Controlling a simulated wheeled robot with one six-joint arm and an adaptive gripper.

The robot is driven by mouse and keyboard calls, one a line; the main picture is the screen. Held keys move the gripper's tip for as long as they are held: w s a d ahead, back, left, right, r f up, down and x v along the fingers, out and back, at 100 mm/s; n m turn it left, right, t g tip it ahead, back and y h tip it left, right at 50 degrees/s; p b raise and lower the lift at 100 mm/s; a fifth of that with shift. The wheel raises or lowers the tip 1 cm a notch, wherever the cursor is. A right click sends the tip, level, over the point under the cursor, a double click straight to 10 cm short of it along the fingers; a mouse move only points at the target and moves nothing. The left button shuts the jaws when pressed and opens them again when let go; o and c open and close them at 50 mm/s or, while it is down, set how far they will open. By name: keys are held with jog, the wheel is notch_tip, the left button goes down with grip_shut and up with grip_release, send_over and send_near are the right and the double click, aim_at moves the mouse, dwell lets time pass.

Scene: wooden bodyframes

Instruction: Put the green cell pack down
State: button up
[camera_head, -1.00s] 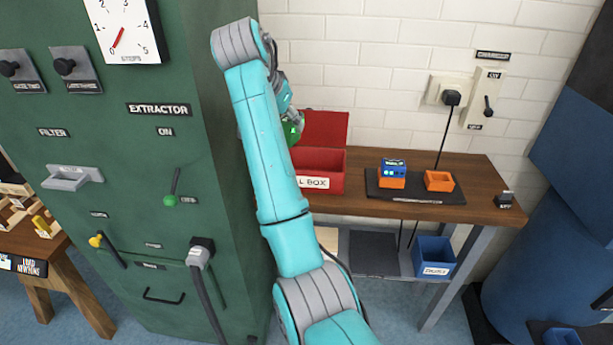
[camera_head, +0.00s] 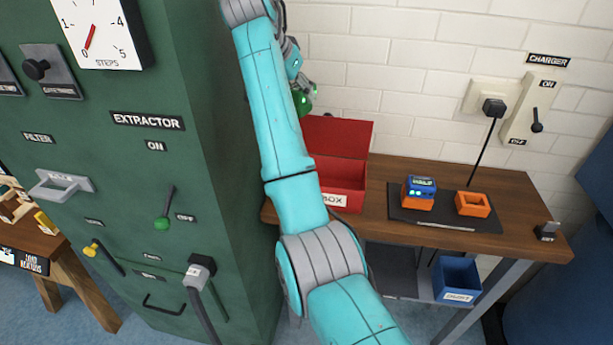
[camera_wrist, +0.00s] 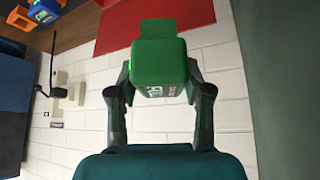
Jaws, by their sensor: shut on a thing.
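The green cell pack (camera_wrist: 158,68) is held between the two fingers of my gripper (camera_wrist: 160,92) in the wrist view. My gripper is shut on it. In the head view the green pack (camera_head: 304,103) shows only in part behind my arm, above the open red box (camera_head: 343,180) at the back left of the wooden bench. The pack is in the air, apart from the bench. Most of my gripper is hidden by my arm in the head view.
A dark mat (camera_head: 406,214) on the bench bears a blue pack in an orange cradle (camera_head: 418,195) and an empty orange cradle (camera_head: 472,204). A charger switch (camera_head: 537,120) is on the wall. The green extractor cabinet (camera_head: 225,170) stands close left of my arm. A blue bin (camera_head: 457,279) sits below.

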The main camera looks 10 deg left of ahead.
notch_tip(320, 180, down, 24)
jog(key=shift+f, duration=0.1)
dwell(0.5)
jog(key=shift+f, duration=0.1)
jog(key=o, duration=1)
jog(key=v, duration=0.7)
jog(key=shift+s+r, duration=0.15)
jog(key=shift+r, duration=0.15)
jog(key=shift+a, duration=0.1)
